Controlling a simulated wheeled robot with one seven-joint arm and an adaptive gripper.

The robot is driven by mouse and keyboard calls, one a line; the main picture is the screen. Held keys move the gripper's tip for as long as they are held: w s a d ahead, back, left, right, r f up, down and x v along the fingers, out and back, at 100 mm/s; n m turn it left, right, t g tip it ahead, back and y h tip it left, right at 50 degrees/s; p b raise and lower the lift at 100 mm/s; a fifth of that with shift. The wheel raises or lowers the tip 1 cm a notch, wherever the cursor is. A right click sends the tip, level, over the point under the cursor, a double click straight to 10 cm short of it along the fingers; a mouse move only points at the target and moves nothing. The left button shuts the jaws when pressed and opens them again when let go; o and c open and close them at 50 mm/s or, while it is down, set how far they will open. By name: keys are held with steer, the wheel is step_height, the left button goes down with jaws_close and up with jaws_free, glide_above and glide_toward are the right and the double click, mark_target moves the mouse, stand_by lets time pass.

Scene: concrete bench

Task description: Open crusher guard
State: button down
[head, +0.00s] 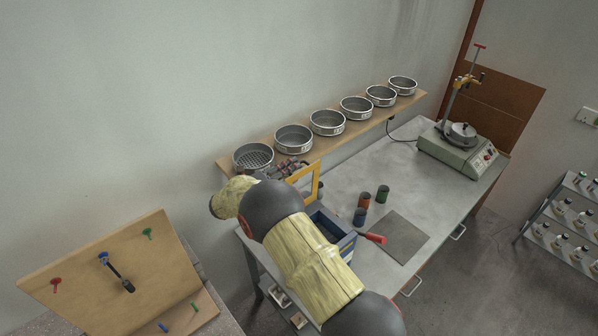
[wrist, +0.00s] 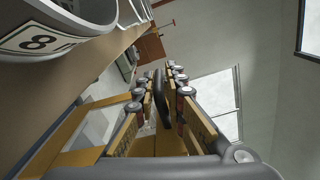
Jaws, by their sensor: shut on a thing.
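The crusher (head: 345,245), a grey and blue box, stands at the near left end of the bench, partly hidden behind my arm. Its guard (head: 317,182), a yellow frame with a clear pane, stands raised and roughly upright at the crusher's back left. In the wrist view the guard's yellow frame (wrist: 62,135) is at lower left. My gripper (head: 291,168) is at the guard's upper edge, just below the shelf. In the wrist view my gripper (wrist: 163,108) is shut on a black bar-shaped handle (wrist: 159,92). How the handle joins the guard is hidden.
A wooden shelf (head: 335,137) with several sieves runs along the wall close above my gripper; one sieve (wrist: 50,25) is very near in the wrist view. Several cups (head: 364,200) and a grey mat (head: 401,238) lie right of the crusher. A shaker machine (head: 457,150) stands far right.

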steer(key=shift+w+a+f, duration=0.4)
steer(key=shift+w+a, duration=0.05)
steer(key=shift+w, duration=0.15)
steer(key=c, duration=1.9)
jaws_free()
steer(key=shift+a, duration=0.1)
steer(key=shift+r, duration=0.1)
steer(key=v, duration=1.2)
